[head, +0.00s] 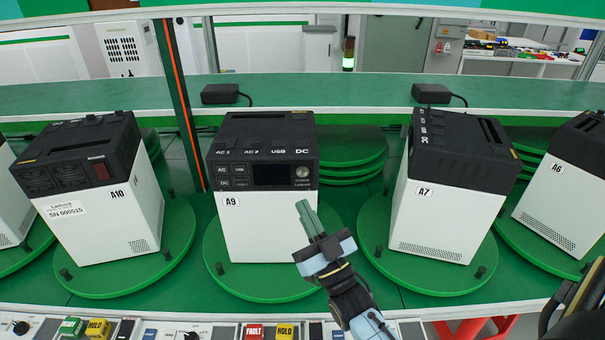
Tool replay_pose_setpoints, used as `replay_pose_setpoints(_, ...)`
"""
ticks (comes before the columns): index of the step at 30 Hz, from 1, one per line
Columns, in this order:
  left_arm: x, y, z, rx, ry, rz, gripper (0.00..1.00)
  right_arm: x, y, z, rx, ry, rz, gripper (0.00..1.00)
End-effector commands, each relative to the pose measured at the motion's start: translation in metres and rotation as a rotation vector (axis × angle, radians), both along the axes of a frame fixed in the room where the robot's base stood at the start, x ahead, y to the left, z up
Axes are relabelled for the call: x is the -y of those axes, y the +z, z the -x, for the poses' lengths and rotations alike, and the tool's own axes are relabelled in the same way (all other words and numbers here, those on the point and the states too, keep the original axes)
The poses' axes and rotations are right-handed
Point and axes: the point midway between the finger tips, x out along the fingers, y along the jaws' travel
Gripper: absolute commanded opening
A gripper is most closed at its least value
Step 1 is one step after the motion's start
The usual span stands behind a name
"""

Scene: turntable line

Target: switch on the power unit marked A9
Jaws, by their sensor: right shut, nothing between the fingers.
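The power unit marked A9 (266,225) stands on a round green turntable (228,273) in the middle left of the head view. Its black front panel faces me, with AC, USB and DC buttons at the left, a dark display (273,175) in the middle and a round silver knob (302,172) at the right. My right gripper (304,208) is shut and empty. Its fingertips point up toward the panel's right end, just below the knob in the picture. Whether they touch the unit I cannot tell. My left gripper is not in view.
Unit A10 (122,225) stands on a turntable to the left, turned away. Units A7 (433,220) and A6 (562,205) stand to the right. Black adapters (221,94) lie on the green shelf behind. A control strip with FAULT (254,332) and HOLD buttons runs along the front edge.

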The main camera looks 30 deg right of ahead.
Motion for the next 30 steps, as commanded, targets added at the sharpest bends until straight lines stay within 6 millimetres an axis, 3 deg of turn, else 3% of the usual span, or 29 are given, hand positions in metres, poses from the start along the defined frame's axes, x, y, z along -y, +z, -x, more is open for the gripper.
replay_pose_setpoints(15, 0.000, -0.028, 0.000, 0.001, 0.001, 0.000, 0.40, 0.035, -0.002, -0.058, 0.001, -0.001, 0.001, 0.00)
replay_pose_setpoints(30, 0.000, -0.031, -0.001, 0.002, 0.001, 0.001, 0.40, 0.042, 0.000, -0.068, -0.001, -0.001, -0.001, 0.00)
